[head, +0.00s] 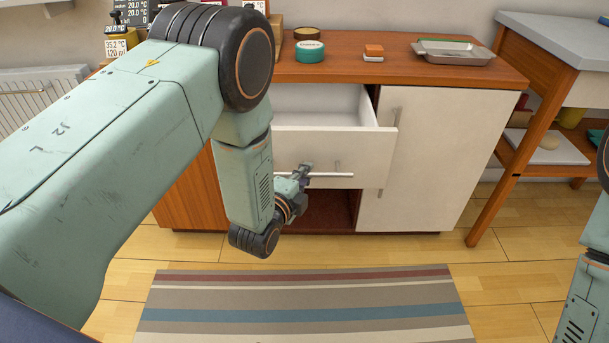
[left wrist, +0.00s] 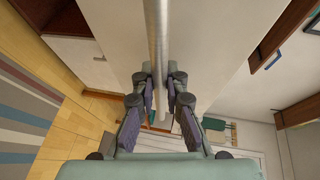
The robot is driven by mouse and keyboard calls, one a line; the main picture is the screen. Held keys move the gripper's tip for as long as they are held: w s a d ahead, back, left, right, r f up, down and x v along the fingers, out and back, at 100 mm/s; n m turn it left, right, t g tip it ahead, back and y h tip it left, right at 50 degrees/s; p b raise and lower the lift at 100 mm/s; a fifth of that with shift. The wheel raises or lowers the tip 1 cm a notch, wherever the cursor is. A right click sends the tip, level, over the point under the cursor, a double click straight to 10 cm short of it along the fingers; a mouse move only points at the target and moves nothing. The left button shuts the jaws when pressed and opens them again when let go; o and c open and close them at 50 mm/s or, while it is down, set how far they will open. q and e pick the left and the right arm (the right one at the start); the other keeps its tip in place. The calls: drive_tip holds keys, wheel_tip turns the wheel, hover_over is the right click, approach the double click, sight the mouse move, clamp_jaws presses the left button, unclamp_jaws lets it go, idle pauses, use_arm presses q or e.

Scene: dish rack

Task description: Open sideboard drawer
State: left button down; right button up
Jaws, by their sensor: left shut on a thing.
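The sideboard (head: 480,73) has a wooden top and white fronts. Its white drawer (head: 340,145) stands open, pulled out toward me, and its inside shows empty where visible. The drawer handle (head: 335,175) is a thin horizontal metal bar across the drawer front. My left gripper (head: 303,172) is at the left part of this bar, partly behind my own wrist. In the left wrist view the bar (left wrist: 155,40) runs between the two fingers of my left gripper (left wrist: 160,85), which are closed on it. My right gripper is out of view; only part of that arm shows at the right edge.
Tape rolls (head: 310,50), a small orange-and-white block (head: 373,52) and a metal tray (head: 454,52) sit on the sideboard top. A closed cabinet door (head: 430,160) is right of the drawer. A striped rug (head: 310,305) lies on the open floor in front. A side table (head: 560,35) stands at right.

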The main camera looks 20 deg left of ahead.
use_arm(q)
drive_tip(key=c, duration=1.4)
unclamp_jaws()
drive_tip(key=shift+o, duration=0.2)
drive_tip(key=shift+s, duration=0.15)
drive_tip(key=v, duration=1.2)
